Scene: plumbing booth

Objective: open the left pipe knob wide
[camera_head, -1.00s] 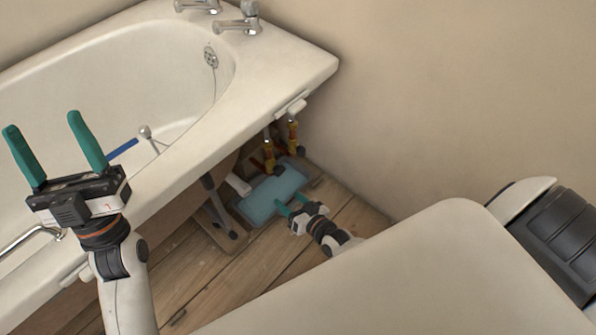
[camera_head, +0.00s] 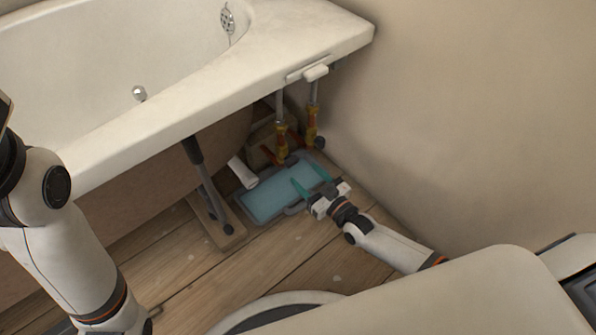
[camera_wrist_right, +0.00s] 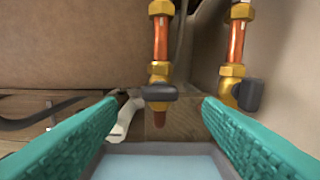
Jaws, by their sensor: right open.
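The left pipe (camera_head: 281,143) is copper with brass fittings and stands under the tub's end. In the right wrist view the left pipe knob (camera_wrist_right: 158,93) is a dark grey handle lying crosswise on its brass valve. My right gripper (camera_head: 309,177) has teal fingers and is open and empty, low in front of the pipes. In the right wrist view its fingertips (camera_wrist_right: 160,104) stand apart on either side of the left knob, with the knob apparently beyond them. My left arm shows at the left edge, with its gripper out of frame.
The right pipe (camera_head: 312,124) stands close by, with its dark knob (camera_wrist_right: 249,95) near the wall. A grey-rimmed tray with a blue inside (camera_head: 268,197) lies below. A white pipe piece (camera_head: 243,172) and tub leg (camera_head: 208,185) are left. The bathtub rim (camera_head: 330,40) overhangs.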

